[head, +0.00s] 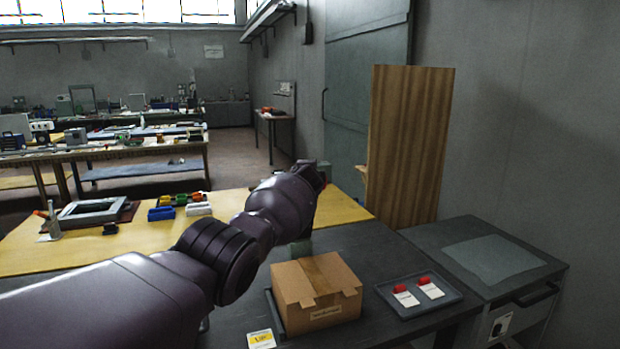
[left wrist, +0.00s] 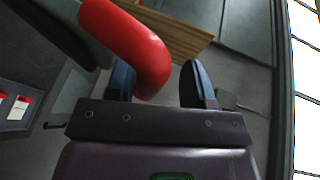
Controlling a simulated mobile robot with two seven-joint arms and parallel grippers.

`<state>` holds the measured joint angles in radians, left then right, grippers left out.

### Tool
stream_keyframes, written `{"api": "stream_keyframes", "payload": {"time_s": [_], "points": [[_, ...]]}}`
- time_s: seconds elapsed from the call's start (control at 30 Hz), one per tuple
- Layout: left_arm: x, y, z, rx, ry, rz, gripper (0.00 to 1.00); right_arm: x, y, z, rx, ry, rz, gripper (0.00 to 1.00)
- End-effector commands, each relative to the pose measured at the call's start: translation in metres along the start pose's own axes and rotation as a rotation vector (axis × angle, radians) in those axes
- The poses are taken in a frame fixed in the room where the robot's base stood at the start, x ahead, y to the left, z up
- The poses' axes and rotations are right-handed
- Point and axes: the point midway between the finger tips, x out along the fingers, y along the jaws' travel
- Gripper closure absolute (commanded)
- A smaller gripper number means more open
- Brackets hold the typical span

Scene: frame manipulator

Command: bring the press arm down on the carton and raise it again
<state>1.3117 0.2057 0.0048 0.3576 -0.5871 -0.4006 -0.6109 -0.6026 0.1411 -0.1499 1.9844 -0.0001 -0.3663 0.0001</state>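The closed brown carton (head: 318,292) sits on the dark bench in the head view. My left arm crosses above and behind it, and its gripper (head: 318,172) is mostly hidden at the far end. In the left wrist view my left gripper (left wrist: 158,85) is open, its two dark fingers apart. A thick red handle (left wrist: 135,45) comes in from the upper left, its rounded end between the fingers, nearer the left one; I cannot tell whether they touch. A grey-green bar (left wrist: 72,28) beside it seems to be the press arm. In the head view the press is mostly hidden behind my arm. My right gripper is out of view.
A dark tray (head: 447,302) with two red-and-white pieces lies right of the carton. A yellow-and-white "UP" label (head: 261,339) lies in front. A grey cabinet (head: 530,290) stands at right, a wooden board (head: 408,145) behind. A yellow-topped table (head: 110,258) with small bins is at left.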

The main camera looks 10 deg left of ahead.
Motion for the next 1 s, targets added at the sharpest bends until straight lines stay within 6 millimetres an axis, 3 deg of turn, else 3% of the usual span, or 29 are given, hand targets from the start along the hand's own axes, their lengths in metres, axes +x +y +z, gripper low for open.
{"api": "stream_keyframes", "payload": {"time_s": [0.47, 1.0], "points": [[-0.005, 0.004, -0.002, -0.001, 0.0, 0.004, 0.52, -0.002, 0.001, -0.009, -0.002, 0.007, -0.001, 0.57], [-0.033, 0.004, 0.0, -0.001, -0.001, 0.005, 0.52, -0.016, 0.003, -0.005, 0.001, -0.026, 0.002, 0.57]]}}
